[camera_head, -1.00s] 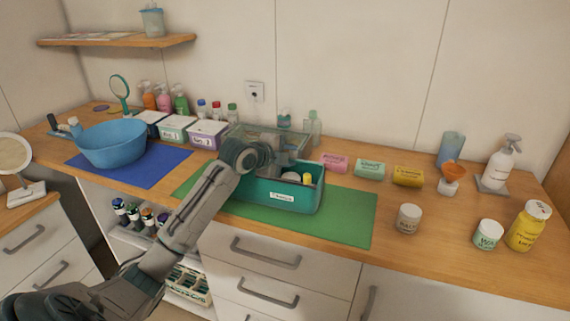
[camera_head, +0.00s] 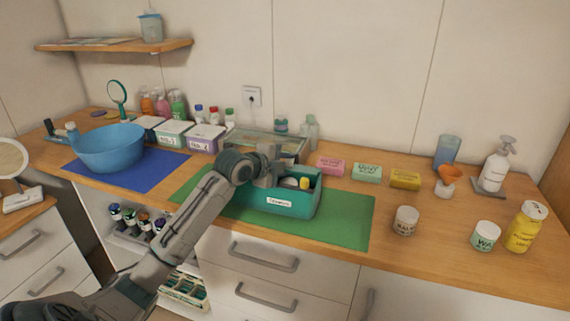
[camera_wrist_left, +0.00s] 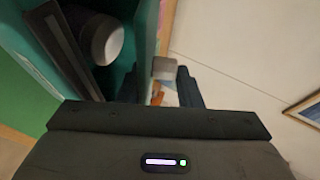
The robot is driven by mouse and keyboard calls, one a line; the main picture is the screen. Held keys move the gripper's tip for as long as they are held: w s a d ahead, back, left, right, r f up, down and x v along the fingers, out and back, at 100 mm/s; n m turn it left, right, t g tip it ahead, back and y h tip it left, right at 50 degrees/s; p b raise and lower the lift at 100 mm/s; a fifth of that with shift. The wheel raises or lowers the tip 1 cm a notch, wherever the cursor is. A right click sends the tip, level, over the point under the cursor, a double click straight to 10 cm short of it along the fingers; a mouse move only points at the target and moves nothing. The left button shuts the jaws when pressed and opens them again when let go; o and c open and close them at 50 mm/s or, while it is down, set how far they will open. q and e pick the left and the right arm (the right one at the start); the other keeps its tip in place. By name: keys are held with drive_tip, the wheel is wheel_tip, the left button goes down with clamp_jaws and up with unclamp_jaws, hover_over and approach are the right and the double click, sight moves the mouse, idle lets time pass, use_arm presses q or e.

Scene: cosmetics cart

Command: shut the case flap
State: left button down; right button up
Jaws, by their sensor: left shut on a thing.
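The teal case (camera_head: 292,204) stands on a green mat, with a white label on its front and small items inside, one with a yellow top. Its clear, green-edged flap (camera_head: 290,143) is raised at the back, partly hidden by my arm. My left gripper (camera_head: 270,168) is at the left part of the case, by the flap. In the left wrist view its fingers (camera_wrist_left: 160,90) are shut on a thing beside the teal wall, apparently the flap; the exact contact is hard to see. A pale round jar (camera_wrist_left: 103,40) shows inside the case. My right gripper is not in view.
A blue bowl (camera_head: 108,150) on a blue mat and lidded boxes (camera_head: 204,138) stand to the left. Pink (camera_head: 330,165), green (camera_head: 367,172) and yellow bars lie to the right. Bottles (camera_head: 309,130) stand behind the case. The mat right of the case is clear.

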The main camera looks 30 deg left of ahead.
use_arm(q)
drive_tip(key=shift+s+f, duration=0.15)
drive_tip(key=shift+f, duration=0.6)
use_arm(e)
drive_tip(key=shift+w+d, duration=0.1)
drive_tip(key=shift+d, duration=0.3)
use_arm(q)
drive_tip(key=c, duration=1.2)
unclamp_jaws()
drive_tip(key=shift+c, duration=0.2)
drive_tip(key=shift+o, duration=0.4)
drive_tip(key=shift+w+a, duration=0.15)
drive_tip(key=shift+w, duration=0.15)
drive_tip(key=shift+r, duration=0.15)
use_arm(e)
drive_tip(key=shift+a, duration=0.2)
use_arm(q)
drive_tip(key=shift+s+a+r, duration=0.1)
drive_tip(key=shift+s+r, duration=0.05)
drive_tip(key=shift+s, duration=0.05)
drive_tip(key=b+v, duration=0.2)
drive_tip(key=v, duration=0.8)
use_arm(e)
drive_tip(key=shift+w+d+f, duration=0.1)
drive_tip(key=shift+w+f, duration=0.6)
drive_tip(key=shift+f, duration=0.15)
